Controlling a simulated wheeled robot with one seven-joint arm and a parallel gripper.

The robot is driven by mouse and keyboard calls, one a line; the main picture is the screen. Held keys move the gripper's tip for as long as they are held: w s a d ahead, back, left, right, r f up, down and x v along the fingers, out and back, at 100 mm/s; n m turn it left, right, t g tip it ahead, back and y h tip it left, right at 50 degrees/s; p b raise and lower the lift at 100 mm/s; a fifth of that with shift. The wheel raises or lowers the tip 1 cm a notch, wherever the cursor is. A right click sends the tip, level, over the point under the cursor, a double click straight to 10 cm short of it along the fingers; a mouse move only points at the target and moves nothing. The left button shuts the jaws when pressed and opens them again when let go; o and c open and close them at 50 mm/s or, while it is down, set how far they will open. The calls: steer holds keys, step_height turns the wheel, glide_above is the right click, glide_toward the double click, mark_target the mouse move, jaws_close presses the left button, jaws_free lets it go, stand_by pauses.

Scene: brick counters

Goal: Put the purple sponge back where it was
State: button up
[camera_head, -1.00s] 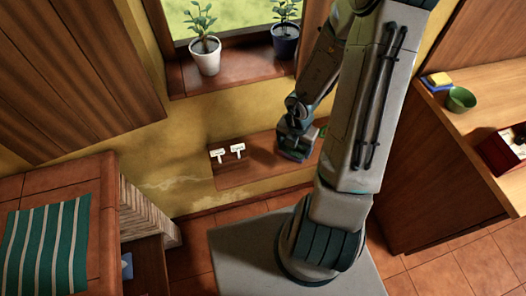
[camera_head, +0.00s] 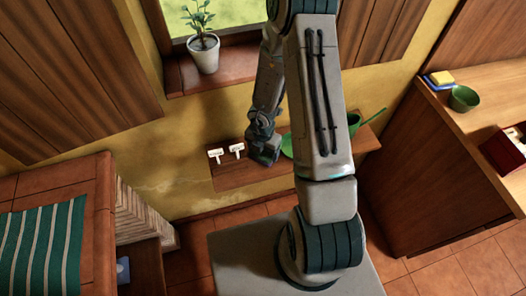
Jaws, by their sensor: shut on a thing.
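A green dish (camera_head: 287,146) shows right beside the gripper, partly hidden by my arm.
A green pan-like thing (camera_head: 361,126) is at the shelf's right end. The right counter (camera_head: 455,121) holds a yellow sponge (camera_head: 441,77) on a blue one, a green bowl (camera_head: 463,98) and a red box (camera_head: 508,151). A potted plant (camera_head: 204,55) stands on the sill above. The shelf's front left is bare.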

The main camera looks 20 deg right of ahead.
mark_target(263, 152)
steer(key=shift+f, duration=0.15)
steer(key=o, duration=0.9)
step_height(263, 152, up, 12)
steer(key=p, duration=0.2)
steer(key=shift+s+p, duration=0.1)
steer(key=shift+p, duration=0.3)
